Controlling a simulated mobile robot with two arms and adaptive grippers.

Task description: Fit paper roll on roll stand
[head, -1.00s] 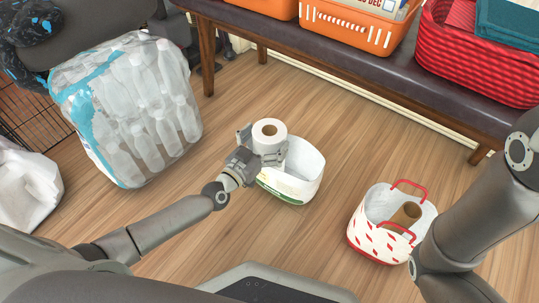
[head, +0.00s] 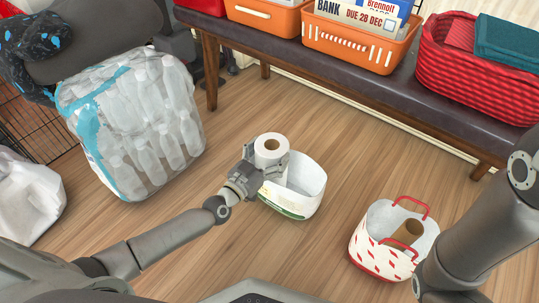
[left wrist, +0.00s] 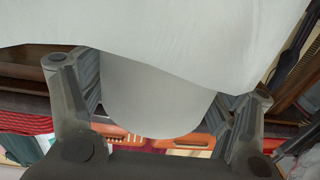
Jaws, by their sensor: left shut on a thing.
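The white paper roll (head: 271,149) stands roughly upright in my left gripper (head: 266,160), with its brown core facing up. The gripper is shut on its side. They are at the left rim of a white paper tote (head: 305,190) on the floor. I cannot tell if the roll is clear of that rim. In the left wrist view the roll's pale surface (left wrist: 150,90) fills the space between the fingers (left wrist: 163,98). No roll stand can be made out. My right arm shows at the right, but its gripper is out of view.
A white tote with red handles (head: 375,255) stands to the right with a brown cylinder (head: 408,232) in it. A bottle pack (head: 140,125) stands at left. A dark bench (head: 350,85) at the back bears orange baskets (head: 355,42) and a red basket (head: 480,75). Floor between is clear.

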